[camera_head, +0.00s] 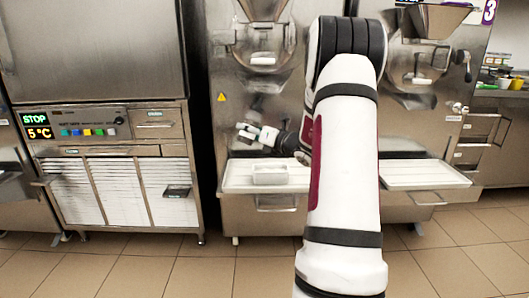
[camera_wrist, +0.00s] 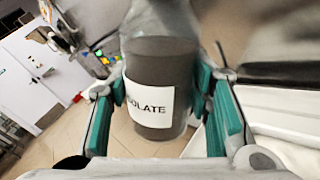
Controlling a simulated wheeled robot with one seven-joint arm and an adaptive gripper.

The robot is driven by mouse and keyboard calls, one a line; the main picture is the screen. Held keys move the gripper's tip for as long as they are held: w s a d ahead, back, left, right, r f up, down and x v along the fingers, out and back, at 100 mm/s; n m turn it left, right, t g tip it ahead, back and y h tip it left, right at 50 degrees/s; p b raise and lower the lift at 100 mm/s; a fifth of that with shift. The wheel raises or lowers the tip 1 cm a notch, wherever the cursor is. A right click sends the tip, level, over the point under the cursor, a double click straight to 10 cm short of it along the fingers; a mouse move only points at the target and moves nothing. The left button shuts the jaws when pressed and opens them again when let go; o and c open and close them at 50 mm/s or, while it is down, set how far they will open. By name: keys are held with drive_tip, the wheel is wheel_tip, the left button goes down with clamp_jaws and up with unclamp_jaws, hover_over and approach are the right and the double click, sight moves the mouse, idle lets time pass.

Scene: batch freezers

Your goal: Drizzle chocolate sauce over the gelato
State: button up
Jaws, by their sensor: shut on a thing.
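A bottle of dark sauce (camera_wrist: 157,62) fills the middle of the wrist view. Its white label shows the letters "OLATE". My gripper (camera_wrist: 160,92) is shut on the bottle, with its teal finger pads on either side. In the head view my gripper (camera_head: 270,137) is in front of the middle machine, above a small pale pan (camera_head: 270,175). The bottle is too small there to make out its tilt. The pan stands on the white drip tray (camera_head: 238,178). I cannot see what is inside the pan, and no sauce stream shows.
The middle freezer machine (camera_head: 232,110) rises behind the tray. Another machine with a white tray (camera_head: 425,174) stands to the right. A cabinet with a lit "STOP 5°C" panel (camera_head: 38,126) stands left. My arm covers the middle. Tiled floor (camera_head: 150,270) is clear in front.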

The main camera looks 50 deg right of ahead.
sight(246, 141)
drive_tip(key=s+d+f+m+h+b, duration=0.1)
drive_tip(key=s+d+f+b, duration=0.15)
drive_tip(key=d, duration=0.25)
drive_tip(key=a+f+m+p, duration=0.5)
drive_tip(key=f+m, duration=0.1)
drive_tip(key=m, duration=0.8)
drive_tip(key=d+r+m+p, duration=0.1)
drive_tip(key=p, duration=0.3)
drive_tip(key=d+r+m+p, duration=0.1)
drive_tip(key=r+m+p, duration=0.1)
drive_tip(key=p, duration=0.2)
drive_tip(key=r+m+p, duration=0.1)
drive_tip(key=m+p, duration=0.1)
drive_tip(key=p, duration=0.2)
drive_tip(key=shift+s+d+r, duration=0.1)
drive_tip(key=shift+d+r, duration=0.1)
drive_tip(key=shift+d, duration=0.2)
drive_tip(key=shift+m, duration=0.3)
drive_tip(key=shift+p, duration=0.45)
drive_tip(key=shift+a, duration=0.15)
drive_tip(key=shift+w+a, duration=0.8)
drive_tip(key=shift+w, duration=0.2)
drive_tip(key=shift+w+a, duration=0.8)
drive_tip(key=shift+w, duration=0.2)
